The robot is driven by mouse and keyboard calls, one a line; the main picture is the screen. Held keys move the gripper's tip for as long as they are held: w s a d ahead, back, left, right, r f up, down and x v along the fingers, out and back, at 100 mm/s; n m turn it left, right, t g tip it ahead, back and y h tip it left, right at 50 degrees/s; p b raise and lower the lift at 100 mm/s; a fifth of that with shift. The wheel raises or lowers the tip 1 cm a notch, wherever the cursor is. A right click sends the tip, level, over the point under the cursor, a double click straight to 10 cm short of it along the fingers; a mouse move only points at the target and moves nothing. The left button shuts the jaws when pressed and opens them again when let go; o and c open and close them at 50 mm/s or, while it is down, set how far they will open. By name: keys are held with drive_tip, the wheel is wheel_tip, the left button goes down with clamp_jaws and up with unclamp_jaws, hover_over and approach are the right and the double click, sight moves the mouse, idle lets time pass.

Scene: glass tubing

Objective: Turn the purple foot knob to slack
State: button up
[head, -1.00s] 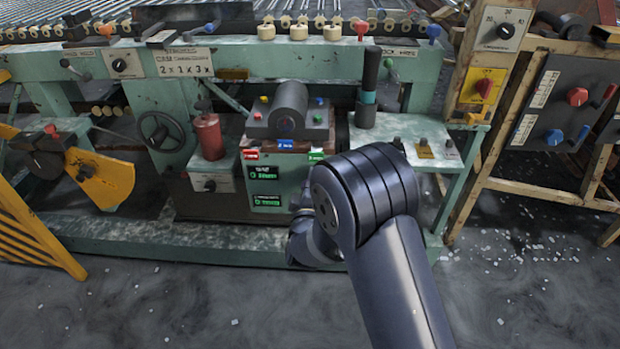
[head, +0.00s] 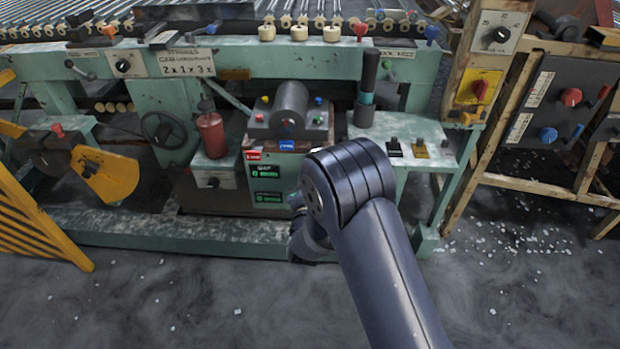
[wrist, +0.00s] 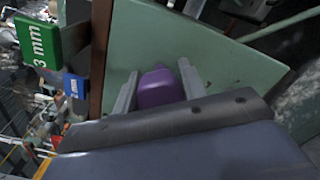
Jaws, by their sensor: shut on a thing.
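The purple foot knob (wrist: 158,88) shows in the wrist view against a pale green panel (wrist: 190,45). My gripper (wrist: 158,90) has one finger on each side of the knob and is shut on it. In the head view my arm hides the knob and the gripper's fingers; the arm reaches down to the low front of the green machine (head: 150,222). Which way the knob is turned cannot be told.
A green "3 mm" tag (wrist: 38,42) and a blue tag (wrist: 75,87) stand left of the gripper in the wrist view. A yellow striped barrier (head: 40,225) is at the left. A wooden frame (head: 545,190) stands at the right. The floor in front is open, with scattered bits.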

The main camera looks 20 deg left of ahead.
drive_tip(key=shift+n+p, duration=0.35)
drive_tip(key=shift+n, duration=0.85)
drive_tip(key=o, duration=0.9)
drive_tip(key=shift+o, duration=0.2)
drive_tip(key=p+v, duration=0.1)
drive_tip(key=v, duration=0.9)
drive_tip(key=shift+s, duration=0.4)
drive_tip(key=shift+w, duration=0.1)
